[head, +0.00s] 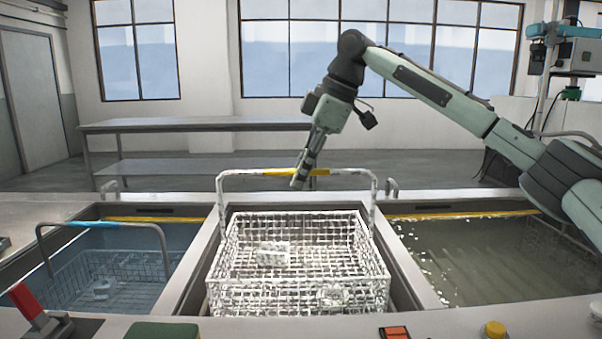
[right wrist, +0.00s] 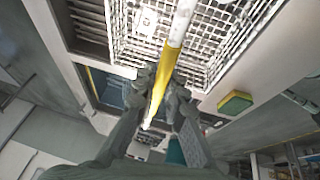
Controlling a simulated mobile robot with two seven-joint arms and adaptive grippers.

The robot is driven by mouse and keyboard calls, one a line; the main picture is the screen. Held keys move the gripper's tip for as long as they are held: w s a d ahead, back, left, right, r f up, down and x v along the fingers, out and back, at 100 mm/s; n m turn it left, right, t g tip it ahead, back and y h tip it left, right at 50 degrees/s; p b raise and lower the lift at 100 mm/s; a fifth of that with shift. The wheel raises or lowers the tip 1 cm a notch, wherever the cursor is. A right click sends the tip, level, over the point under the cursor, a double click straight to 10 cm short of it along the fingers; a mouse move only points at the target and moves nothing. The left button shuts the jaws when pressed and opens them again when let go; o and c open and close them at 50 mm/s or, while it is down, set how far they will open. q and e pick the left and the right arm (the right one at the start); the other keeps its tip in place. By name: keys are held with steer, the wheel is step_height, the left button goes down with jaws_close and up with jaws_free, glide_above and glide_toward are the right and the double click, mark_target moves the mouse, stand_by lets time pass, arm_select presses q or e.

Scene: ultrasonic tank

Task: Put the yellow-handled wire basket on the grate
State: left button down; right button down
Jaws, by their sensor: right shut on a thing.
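The wire basket (head: 300,297) with a yellow-gripped handle (head: 280,172) is over the middle bay, upright, its handle standing up. Small pale parts (head: 272,254) lie in it. My right gripper (head: 300,178) comes down from above and is shut on the yellow part of the handle; the right wrist view shows the yellow grip (right wrist: 160,85) between its fingers. I cannot tell whether the basket hangs or rests. A dark barred area (right wrist: 88,22) beside the basket in the right wrist view may be the grate; most of it is hidden. My left gripper is not in view.
A blue-water tank (head: 130,235) on the left holds another basket with a grey-blue handle (head: 100,224). A murky tank (head: 480,255) is on the right. Steel dividers flank the middle bay. A red lever (head: 27,301) and a yellow knob (head: 495,329) stand at the front.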

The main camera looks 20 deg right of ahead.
steer(key=shift+a, duration=0.1)
steer(key=c, duration=1.6)
jaws_free()
steer(key=v, duration=1.2)
